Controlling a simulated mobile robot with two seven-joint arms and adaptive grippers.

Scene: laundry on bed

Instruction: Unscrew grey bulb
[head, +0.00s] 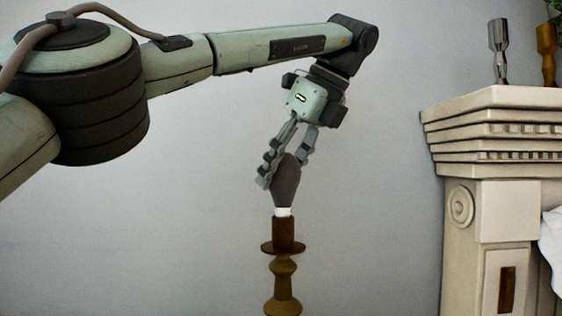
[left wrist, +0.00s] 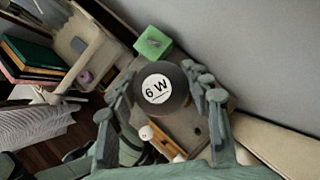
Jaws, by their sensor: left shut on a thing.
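The grey bulb (head: 287,180) stands upright at the top of a brown turned lamp stand (head: 284,277). Its white neck (head: 283,211) shows just above the brown socket (head: 284,233); I cannot tell how far its base sits inside. My left gripper (head: 285,172) comes down from above with its fingers on both sides of the bulb, shut on it. In the left wrist view the bulb's round top (left wrist: 160,90), marked "6 W", sits between the two fingers. My right gripper is not in view.
A cream carved headboard (head: 490,130) stands at the right, with a silver object (head: 499,50) and a gold object (head: 547,52) on top. The left wrist view shows a green block (left wrist: 153,43), a wooden surface (left wrist: 186,128) and stacked books (left wrist: 35,62) below. The grey wall is close behind.

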